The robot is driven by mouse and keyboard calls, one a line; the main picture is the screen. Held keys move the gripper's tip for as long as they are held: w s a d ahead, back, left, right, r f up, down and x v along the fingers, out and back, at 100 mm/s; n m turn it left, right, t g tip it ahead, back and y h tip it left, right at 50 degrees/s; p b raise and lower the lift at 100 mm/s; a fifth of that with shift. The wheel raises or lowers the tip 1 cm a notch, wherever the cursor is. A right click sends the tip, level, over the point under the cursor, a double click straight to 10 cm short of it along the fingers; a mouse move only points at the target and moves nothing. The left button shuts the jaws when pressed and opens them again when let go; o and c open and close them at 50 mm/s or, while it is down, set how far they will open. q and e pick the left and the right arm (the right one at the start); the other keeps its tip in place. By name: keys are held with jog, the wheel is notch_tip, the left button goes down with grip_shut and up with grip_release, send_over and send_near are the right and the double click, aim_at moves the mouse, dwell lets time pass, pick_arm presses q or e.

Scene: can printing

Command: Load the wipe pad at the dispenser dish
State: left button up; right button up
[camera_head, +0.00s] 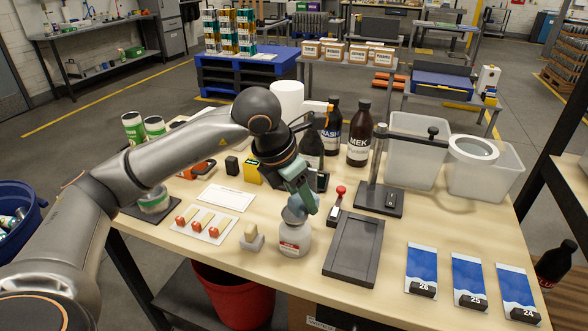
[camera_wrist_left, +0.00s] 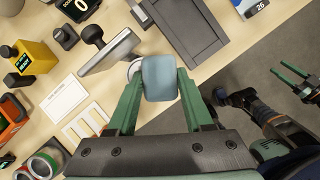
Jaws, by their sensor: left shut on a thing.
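My left gripper (camera_head: 303,203) is shut on a blue-grey wipe pad (camera_head: 296,205), which also shows between the green fingers in the left wrist view (camera_wrist_left: 160,78). The dispenser (camera_head: 294,238) is a white bottle with a red label, upright on the table. The pad is over its top and hides most of the dish there. A pale round rim (camera_wrist_left: 133,69) shows beside the pad in the wrist view. I cannot tell whether pad and dish touch. My right gripper (camera_wrist_left: 279,75) is at the right of the wrist view, fingers apart, beyond the table edge.
A grey tray (camera_head: 353,249) lies right of the dispenser, and a small beige-topped block (camera_head: 252,237) stands left. Dark bottles (camera_head: 359,134), a stand (camera_head: 378,180) and clear bins (camera_head: 416,150) stand behind. Blue cards (camera_head: 421,270) lie at the front right.

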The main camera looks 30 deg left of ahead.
aim_at(294, 198)
pick_arm(q)
notch_tip(294, 198, up, 3)
jog(key=w+a+n+y, duration=0.1)
jog(key=a+n+y, duration=0.1)
jog(key=n, duration=0.4)
jog(key=shift+n, duration=0.3)
jog(key=shift+w+a+f+b, duration=0.15)
jog(key=shift+f+b, duration=0.65)
jog(key=shift+f, duration=0.6)
jog(key=shift+s+a+f+b, duration=0.1)
jog(key=shift+f+b, duration=0.7)
jog(key=shift+f, duration=0.55)
jog(key=shift+f+b, duration=1)
jog(key=shift+f, duration=0.1)
jog(key=shift+r+p, duration=2.5)
jog(key=shift+r, duration=1.05)
